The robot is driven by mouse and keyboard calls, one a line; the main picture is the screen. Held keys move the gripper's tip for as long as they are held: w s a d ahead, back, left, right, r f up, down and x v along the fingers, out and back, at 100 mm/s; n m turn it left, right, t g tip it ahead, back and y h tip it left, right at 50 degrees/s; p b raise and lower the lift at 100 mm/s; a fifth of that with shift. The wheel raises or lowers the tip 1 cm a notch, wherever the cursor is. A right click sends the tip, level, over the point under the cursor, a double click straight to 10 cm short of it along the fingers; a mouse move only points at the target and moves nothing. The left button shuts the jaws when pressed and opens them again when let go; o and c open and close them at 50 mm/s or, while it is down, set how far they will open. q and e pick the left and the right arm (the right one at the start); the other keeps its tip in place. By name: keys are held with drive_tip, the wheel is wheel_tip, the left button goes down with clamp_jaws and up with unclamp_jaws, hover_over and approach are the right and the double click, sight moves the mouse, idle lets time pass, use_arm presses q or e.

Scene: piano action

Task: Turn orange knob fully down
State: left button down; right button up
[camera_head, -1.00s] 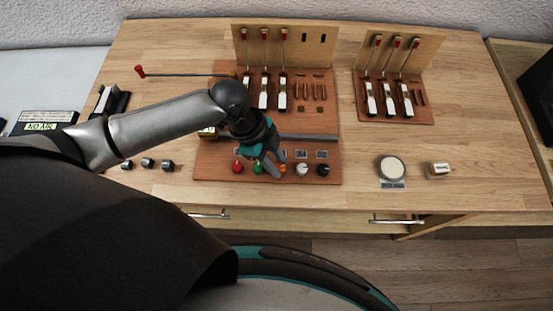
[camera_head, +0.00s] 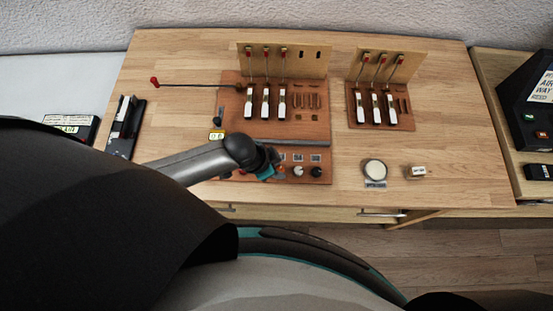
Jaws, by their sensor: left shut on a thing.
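The orange knob (camera_head: 281,173) is in the front row of the brown piano-action board (camera_head: 225,108). Only a small orange patch of it shows, at the right side of my left gripper. My left gripper (camera_head: 274,172) is shut on the orange knob, with the teal part of the hand low over the row. The wrist covers most of the fingers and the knob's marking, so its angle cannot be read. The white knob (camera_head: 298,171) and black knob (camera_head: 316,172) stand to the right. The green knob is hidden behind my arm. My right gripper is not in view.
Upright key mechanisms (camera_head: 265,98) stand behind the knobs, with a second board (camera_head: 398,119) to the right. A round white pad (camera_head: 375,169) and a small labelled block (camera_head: 417,172) sit at the front right. A red-tipped rod (camera_head: 190,85) sticks out left.

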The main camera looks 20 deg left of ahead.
use_arm(q)
drive_tip(key=shift+s+d+n+t+y+p, duration=0.1)
drive_tip(key=shift+n+t+y+p, duration=0.2)
drive_tip(key=shift+n+p, duration=0.6)
drive_tip(key=shift+d+n+t+y+p, duration=0.1)
drive_tip(key=shift+n+t+y+p, duration=0.15)
drive_tip(key=shift+n+p, duration=0.6)
drive_tip(key=shift+n, duration=0.25)
drive_tip(key=c, duration=0.6)
unclamp_jaws()
drive_tip(key=shift+a, duration=0.1)
drive_tip(key=shift+r, duration=0.1)
drive_tip(key=v, duration=1.5)
